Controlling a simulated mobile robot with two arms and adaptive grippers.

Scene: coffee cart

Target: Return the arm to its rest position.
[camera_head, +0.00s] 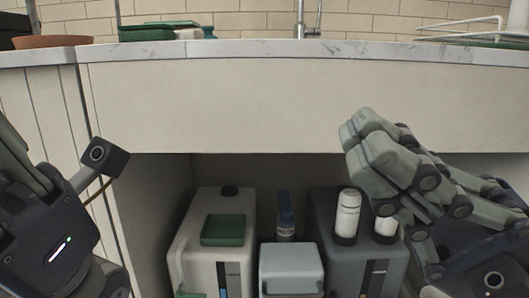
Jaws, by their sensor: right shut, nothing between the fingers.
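My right gripper (366,150) comes in from the right, in front of the cabinet's white upper panel and the open space below it. Its grey-green fingers are together, with nothing between them. It appears in front of the dark grey machine (330,215), and its arm hides part of that machine's right side. My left gripper (45,215) is at the left edge. Only its dark body, a small camera block and part of a grey-green finger show; its fingertips are out of view.
A marble counter (260,50) runs across above. The open cabinet holds a white machine (185,245) with a green tray (223,230), a light grey box (290,268), a blue bottle (285,215) and white-topped cylinders (347,212). A faucet (309,20) stands behind the counter edge.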

